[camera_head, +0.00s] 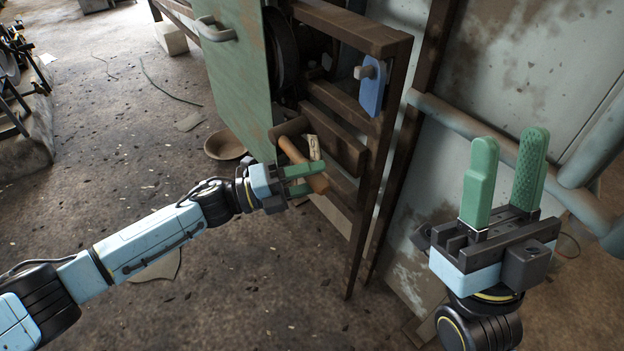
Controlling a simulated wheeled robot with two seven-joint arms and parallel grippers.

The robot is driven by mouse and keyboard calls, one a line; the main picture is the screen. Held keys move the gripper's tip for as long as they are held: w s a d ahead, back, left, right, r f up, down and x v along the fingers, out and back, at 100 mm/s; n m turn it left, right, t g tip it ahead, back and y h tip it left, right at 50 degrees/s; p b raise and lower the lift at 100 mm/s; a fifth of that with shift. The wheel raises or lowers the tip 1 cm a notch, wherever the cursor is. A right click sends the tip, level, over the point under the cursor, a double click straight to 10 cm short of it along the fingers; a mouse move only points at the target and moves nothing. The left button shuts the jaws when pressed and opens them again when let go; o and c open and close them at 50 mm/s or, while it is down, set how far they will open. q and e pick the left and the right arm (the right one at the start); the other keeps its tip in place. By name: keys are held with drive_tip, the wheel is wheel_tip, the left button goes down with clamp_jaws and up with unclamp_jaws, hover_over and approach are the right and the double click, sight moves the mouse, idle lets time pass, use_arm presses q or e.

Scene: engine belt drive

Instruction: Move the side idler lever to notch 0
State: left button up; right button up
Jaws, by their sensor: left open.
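The idler lever appears to be the orange-brown handle (291,150), slanting down to the right out of the dark metal frame. A small cream tag (314,148) with dark marks stands beside it; I cannot read the marks or the notch position. My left gripper (317,178) is open at the lever's lower end, its green fingers overlapping the handle in the picture. Part of the handle is hidden behind the fingers, and I cannot tell whether they touch it. My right gripper (508,182) is open and empty, fingers pointing up, apart from the frame at the right.
A green panel door (235,75) with a handle stands left of the lever. A rusty frame post (378,180) rises to its right, carrying a blue plate (371,90) with a knob. A pipe (480,130) crosses the wall. A shallow bowl (225,146) lies on the floor.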

use_arm(q)
drive_tip(key=shift+d, duration=0.15)
drive_tip(key=shift+c, duration=0.4)
clamp_jaws()
